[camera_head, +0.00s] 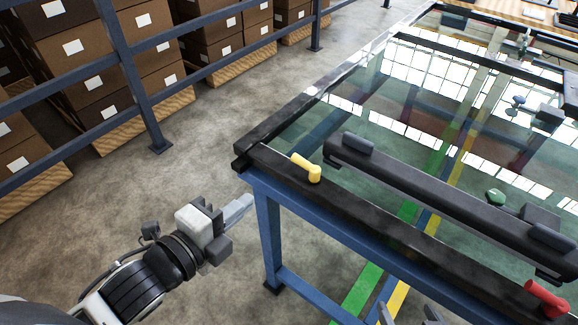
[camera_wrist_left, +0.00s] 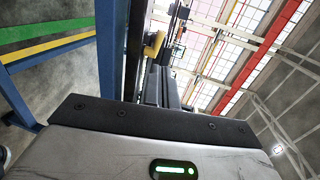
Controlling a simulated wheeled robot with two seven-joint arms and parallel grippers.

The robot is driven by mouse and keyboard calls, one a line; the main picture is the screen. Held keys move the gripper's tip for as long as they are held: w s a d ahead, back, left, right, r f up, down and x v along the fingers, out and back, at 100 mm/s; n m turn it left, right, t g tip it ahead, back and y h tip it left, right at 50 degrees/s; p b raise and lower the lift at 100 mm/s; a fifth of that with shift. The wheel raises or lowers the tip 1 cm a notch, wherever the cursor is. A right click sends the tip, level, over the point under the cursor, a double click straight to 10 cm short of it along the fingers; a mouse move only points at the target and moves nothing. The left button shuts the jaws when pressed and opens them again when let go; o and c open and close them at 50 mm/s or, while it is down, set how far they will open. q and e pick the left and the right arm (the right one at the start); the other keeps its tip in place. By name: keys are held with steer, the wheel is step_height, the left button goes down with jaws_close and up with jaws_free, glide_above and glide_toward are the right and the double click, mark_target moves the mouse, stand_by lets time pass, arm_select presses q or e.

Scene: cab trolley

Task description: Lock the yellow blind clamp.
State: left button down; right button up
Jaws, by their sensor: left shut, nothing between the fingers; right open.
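The yellow blind clamp (camera_head: 308,168) sits on the dark near rail of the glass-topped frame, close to its left corner. Its handle points up and left in the head view. It also shows in the left wrist view (camera_wrist_left: 153,45), beyond the fingers. My left gripper (camera_head: 240,208) is shut and empty, left of the frame corner and apart from the clamp. Its fingers also show in the left wrist view (camera_wrist_left: 162,86). My right gripper (camera_head: 408,314) is open at the bottom edge of the head view, only its fingertips showing.
A red clamp (camera_head: 545,297) sits further right on the same rail. A long dark bar (camera_head: 435,195) lies across the glass behind the yellow clamp. A blue leg (camera_head: 268,235) stands beside my left gripper. Floor left of the frame is clear up to a blue railing (camera_head: 150,115).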

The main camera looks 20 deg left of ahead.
mark_target(297, 162)
arm_select(q)
steer(key=x, duration=1.4)
steer(key=shift+a, duration=0.1)
arm_select(e)
steer(key=shift+d+r, duration=0.1)
